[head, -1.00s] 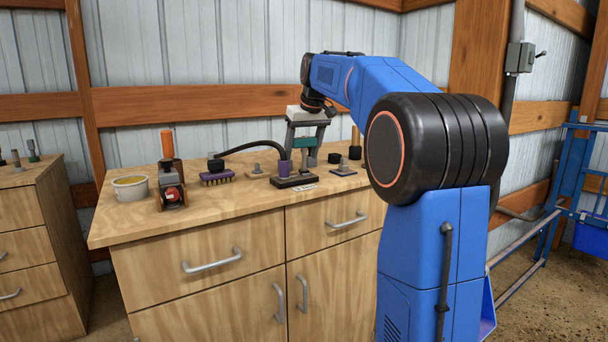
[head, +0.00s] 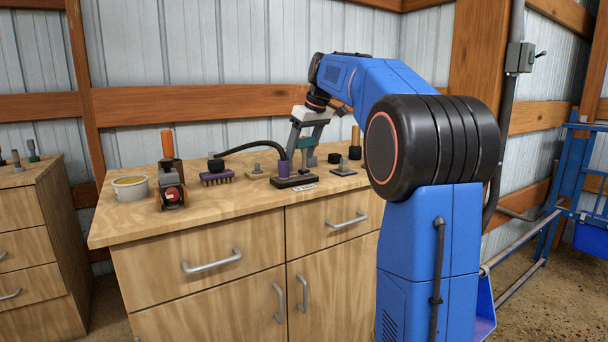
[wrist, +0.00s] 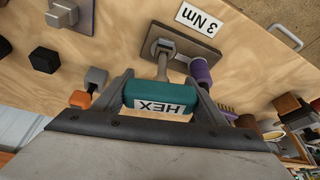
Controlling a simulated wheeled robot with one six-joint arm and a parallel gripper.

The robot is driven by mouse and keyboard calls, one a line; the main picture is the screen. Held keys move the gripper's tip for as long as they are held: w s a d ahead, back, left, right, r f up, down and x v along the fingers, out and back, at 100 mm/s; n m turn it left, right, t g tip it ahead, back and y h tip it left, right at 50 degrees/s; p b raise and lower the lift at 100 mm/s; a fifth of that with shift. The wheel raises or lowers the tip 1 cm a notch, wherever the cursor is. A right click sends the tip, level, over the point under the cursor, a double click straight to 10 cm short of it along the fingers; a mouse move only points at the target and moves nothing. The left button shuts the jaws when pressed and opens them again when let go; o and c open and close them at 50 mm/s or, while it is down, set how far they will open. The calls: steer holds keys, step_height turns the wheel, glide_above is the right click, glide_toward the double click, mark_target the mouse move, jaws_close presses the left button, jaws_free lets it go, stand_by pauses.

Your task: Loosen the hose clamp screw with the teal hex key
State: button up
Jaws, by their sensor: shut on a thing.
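My gripper (wrist: 162,92) is shut on the teal hex key (wrist: 150,95), whose block handle carries a white HEX label. Its grey shank runs down to the grey screw head (wrist: 164,45) on a dark plate (wrist: 178,42); the tip appears to meet it, but the exact seating is hard to tell. The purple hose end (wrist: 201,70) stands beside the screw. In the head view my gripper (head: 304,146) leans over the plate (head: 290,183), and the teal handle (head: 306,142) shows between its fingers. A black hose (head: 250,147) arches left from the purple end (head: 284,167).
A 3 Nm label (wrist: 199,18) lies near the plate. To its left on the bench (head: 235,208) are a purple brush-like part (head: 216,179), an orange-handled tool (head: 168,145) and a bowl (head: 130,188). Another small post on a plate (head: 343,170) stands close on the right.

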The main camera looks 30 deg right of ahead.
steer(key=shift+f+m, duration=0.1)
steer(key=shift+m, duration=0.2)
stand_by(0.4)
steer(key=shift+r, duration=0.75)
steer(key=shift+r, duration=0.85)
steer(key=shift+r, duration=2)
steer(key=m, duration=0.2)
steer(key=m+h, duration=0.1)
steer(key=m, duration=0.1)
steer(key=m+h, duration=0.1)
steer(key=m, duration=0.1)
steer(key=shift+d, duration=0.4)
